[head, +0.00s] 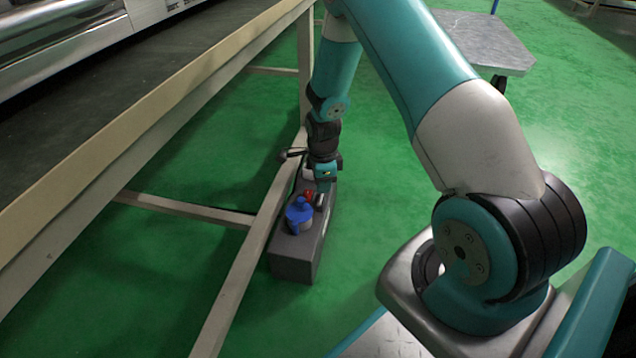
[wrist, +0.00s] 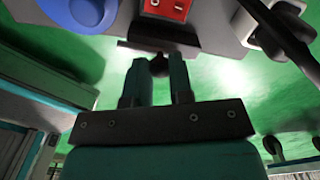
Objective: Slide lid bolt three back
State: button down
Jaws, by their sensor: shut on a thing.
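A dark grey box (head: 294,262) stands on the floor beside the bench leg. On its top are a blue round cap (head: 298,212) and a red switch (head: 309,195); both also show in the wrist view, the cap (wrist: 80,10) at upper left and the switch (wrist: 168,9) at the top. My gripper (head: 320,192) is down at the box. In the wrist view my gripper (wrist: 161,66) is shut on a small dark knob-like part (wrist: 159,63) below the box edge, probably a lid bolt. The fingers mostly hide it, and its number cannot be told.
The bench (head: 150,128) and its cream-coloured legs and rails stand close on the left of the box. A plug with a dark cable (wrist: 272,24) sits right of the switch. Green floor is open to the right. A grey-topped cart (head: 485,42) stands farther back.

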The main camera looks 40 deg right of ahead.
jog(key=c, duration=1)
grip_release()
notch_tip(320, 180, up, 18)
jog(key=p, duration=0.9)
jog(key=shift+f+p, duration=0.25)
jog(key=shift+p, duration=0.05)
